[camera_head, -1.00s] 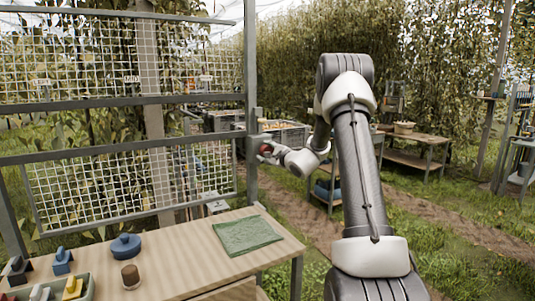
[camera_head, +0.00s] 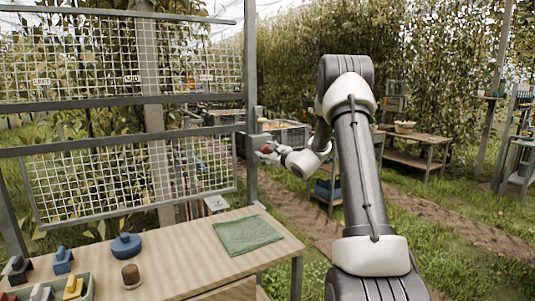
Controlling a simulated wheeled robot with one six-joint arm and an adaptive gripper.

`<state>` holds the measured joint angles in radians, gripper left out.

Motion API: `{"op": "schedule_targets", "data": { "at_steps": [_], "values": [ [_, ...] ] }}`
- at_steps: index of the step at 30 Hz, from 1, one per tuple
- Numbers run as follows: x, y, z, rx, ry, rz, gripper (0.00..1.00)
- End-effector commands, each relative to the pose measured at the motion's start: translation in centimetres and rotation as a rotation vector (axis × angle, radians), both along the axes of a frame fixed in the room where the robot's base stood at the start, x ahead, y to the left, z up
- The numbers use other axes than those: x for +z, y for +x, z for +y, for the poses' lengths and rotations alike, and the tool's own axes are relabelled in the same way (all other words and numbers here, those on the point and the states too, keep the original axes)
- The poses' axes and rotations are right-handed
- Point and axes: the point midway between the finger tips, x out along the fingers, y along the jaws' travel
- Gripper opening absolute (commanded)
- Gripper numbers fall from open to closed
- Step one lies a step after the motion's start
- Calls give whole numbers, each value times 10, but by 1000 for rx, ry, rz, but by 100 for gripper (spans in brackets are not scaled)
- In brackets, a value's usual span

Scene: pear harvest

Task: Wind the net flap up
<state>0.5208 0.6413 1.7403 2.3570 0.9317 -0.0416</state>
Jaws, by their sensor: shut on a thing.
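The net flap (camera_head: 120,181) is a grey-framed wire mesh panel in the lower part of the frame on the left. Its top bar hangs a little below the frame's middle bar, with a gap between them, and its bottom edge is above the table. My gripper (camera_head: 268,149) is right of the grey post (camera_head: 251,110), small and partly hidden by my own wrist. It is shut on a dark red handle (camera_head: 264,148) beside the post. The details of the handle and fingertips are too small to tell.
A wooden table (camera_head: 185,262) in front holds a green cloth (camera_head: 247,235), a blue round object (camera_head: 126,246), a brown cylinder (camera_head: 131,276) and a tray of blocks at the left. Crates (camera_head: 287,134) and another table (camera_head: 420,137) stand behind.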

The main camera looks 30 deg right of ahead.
Motion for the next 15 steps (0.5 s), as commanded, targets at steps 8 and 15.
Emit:
{"op": "schedule_targets", "data": {
  "at_steps": [8,15],
  "values": [
    [-1,0,0,-2,81,4,26],
    [-1,0,0,-1,145,7,26]
  ]
}}
